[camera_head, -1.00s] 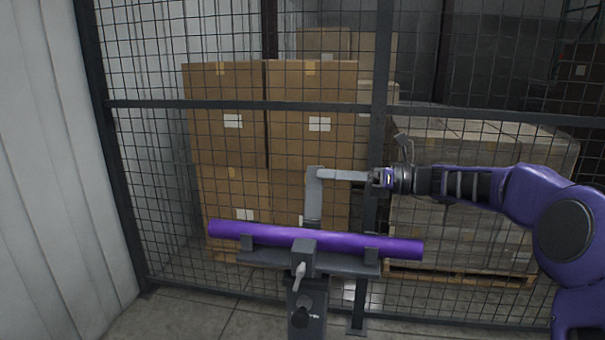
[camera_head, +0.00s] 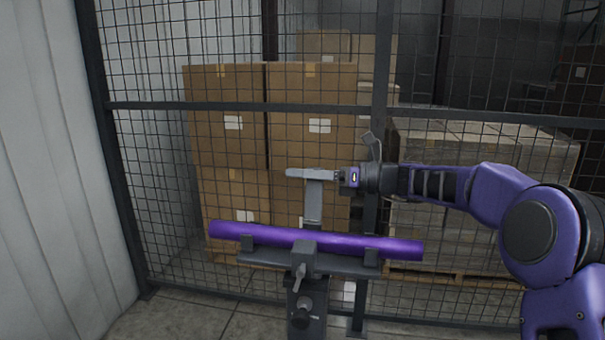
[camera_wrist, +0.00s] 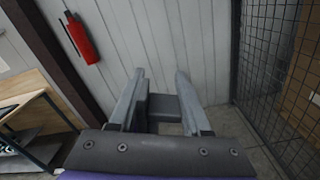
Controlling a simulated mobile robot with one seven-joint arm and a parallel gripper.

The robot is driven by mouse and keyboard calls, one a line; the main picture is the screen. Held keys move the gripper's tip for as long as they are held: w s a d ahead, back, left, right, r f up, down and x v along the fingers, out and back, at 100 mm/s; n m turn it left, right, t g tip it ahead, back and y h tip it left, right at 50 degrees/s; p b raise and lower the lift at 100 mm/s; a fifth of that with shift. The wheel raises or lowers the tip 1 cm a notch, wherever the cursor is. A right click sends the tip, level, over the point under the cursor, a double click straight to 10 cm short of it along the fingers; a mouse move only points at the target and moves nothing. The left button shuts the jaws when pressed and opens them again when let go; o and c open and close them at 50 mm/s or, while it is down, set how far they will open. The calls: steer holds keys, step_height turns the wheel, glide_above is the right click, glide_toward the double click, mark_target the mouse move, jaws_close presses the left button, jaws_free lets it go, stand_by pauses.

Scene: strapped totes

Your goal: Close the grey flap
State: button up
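The grey flap (camera_head: 314,205) stands upright as a narrow plate behind the purple tube (camera_head: 222,230), which lies across a dark grey holder (camera_head: 303,249). My gripper (camera_head: 291,173) reaches in from the right at the flap's upper end, and its fingers cover the top of the flap. In the wrist view my gripper (camera_wrist: 160,74) has its two fingers apart. A grey piece (camera_wrist: 165,104), which looks like the flap, shows between them. I cannot tell whether the fingers touch it.
A wire mesh fence (camera_head: 240,105) stands close behind the holder, with stacked boxes (camera_head: 310,90) beyond it. A pale ribbed wall (camera_head: 45,160) is at the left. The wrist view shows a red extinguisher (camera_wrist: 82,40) and a wooden-topped table (camera_wrist: 22,95).

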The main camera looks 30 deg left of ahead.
steer(key=shift+w, duration=0.15)
jaws_close()
steer(key=shift+w+r, duration=0.1)
stand_by(0.8)
